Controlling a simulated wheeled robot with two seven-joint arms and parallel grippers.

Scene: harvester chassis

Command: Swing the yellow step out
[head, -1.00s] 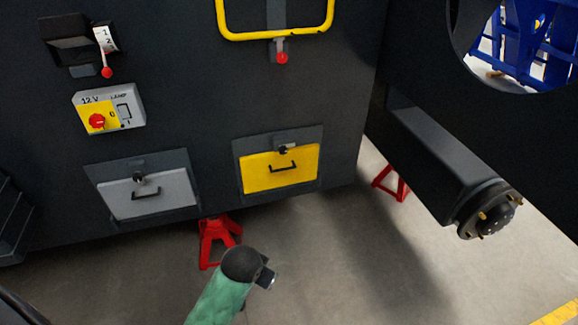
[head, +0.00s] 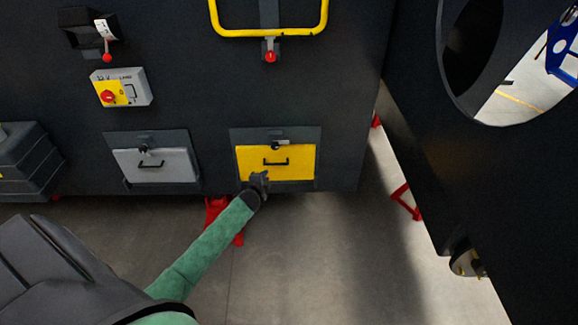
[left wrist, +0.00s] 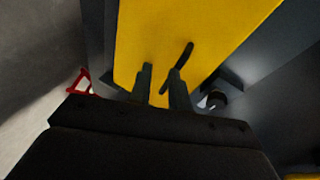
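A yellow panel (head: 290,163) with a black bar handle (head: 275,162) sits shut in a dark frame low on the chassis wall. A yellow tube frame (head: 268,33) hangs higher up, its top cut off. I cannot tell for sure which is the step. My left gripper (head: 259,182) is at the panel's lower left, just below the handle in the picture. In the left wrist view its two fingers (left wrist: 161,77) are apart in front of the yellow panel (left wrist: 205,25). My right gripper is not in view.
A grey panel (head: 156,165) with a handle is to the left, below a switch box (head: 122,88). A red-knobbed latch (head: 270,54) sits under the tube frame. A red stand (head: 217,212) is below the wall. A dark structure (head: 435,170) stands at the right.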

